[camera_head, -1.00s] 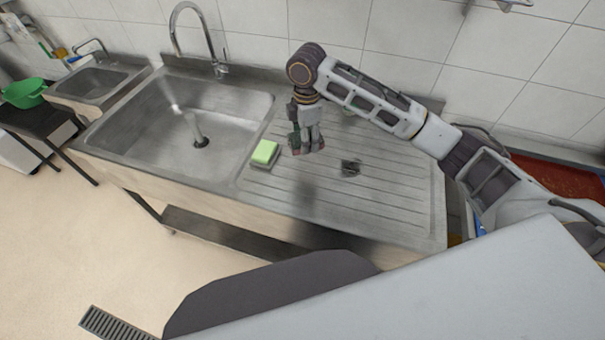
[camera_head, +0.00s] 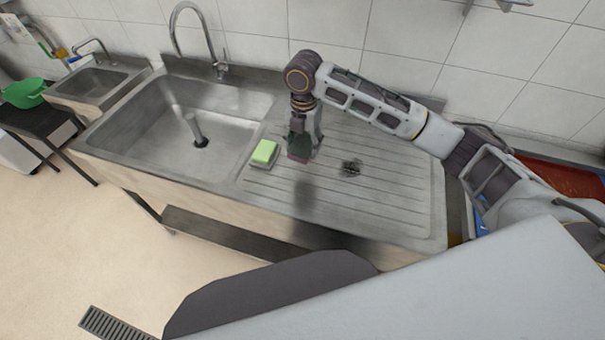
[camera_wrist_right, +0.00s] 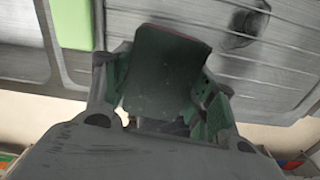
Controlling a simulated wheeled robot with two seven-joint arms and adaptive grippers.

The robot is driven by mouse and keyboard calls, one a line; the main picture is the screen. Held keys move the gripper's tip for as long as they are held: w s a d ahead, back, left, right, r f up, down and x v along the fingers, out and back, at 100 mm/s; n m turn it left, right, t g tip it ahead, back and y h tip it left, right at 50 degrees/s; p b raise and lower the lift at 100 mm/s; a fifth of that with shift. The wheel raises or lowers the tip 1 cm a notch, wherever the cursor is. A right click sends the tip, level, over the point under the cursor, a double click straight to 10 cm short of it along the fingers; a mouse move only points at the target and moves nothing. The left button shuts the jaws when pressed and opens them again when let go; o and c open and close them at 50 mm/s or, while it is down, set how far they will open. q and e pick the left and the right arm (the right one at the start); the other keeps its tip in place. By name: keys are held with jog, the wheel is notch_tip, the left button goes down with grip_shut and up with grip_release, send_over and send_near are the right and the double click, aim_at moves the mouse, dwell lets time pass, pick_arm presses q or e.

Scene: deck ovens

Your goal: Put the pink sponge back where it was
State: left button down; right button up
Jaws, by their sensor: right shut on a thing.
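My right gripper (camera_head: 301,148) hangs over the ribbed drainboard of the steel sink. It is shut on the pink sponge (camera_head: 298,156), whose reddish lower part shows between the fingers. In the right wrist view the sponge (camera_wrist_right: 167,72) shows mostly a dark green face with a thin pinkish edge, held between the two fingers (camera_wrist_right: 163,95). A gap to the drainboard is hard to judge; a shadow falls in front of it. My left gripper is not in view.
A light green sponge (camera_head: 264,152) lies just left of my gripper, near the basin edge; it also shows in the wrist view (camera_wrist_right: 73,22). A dark wire scourer (camera_head: 351,168) lies to the right. The basin (camera_head: 165,125) and tall faucet (camera_head: 190,35) are left. The front drainboard (camera_head: 370,215) is clear.

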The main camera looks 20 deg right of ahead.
jog(key=n, duration=0.5)
jog(key=shift+s+a+f+n, duration=0.25)
jog(key=shift+s+f+n, duration=0.05)
jog(key=shift+s+n, duration=0.1)
send_over(303, 175)
jog(key=shift+a+f, duration=0.1)
jog(key=shift+f, duration=2.45)
jog(key=shift+f+p, duration=0.5)
jog(key=shift+f, duration=2)
jog(key=o, duration=0.9)
jog(key=shift+f, duration=0.1)
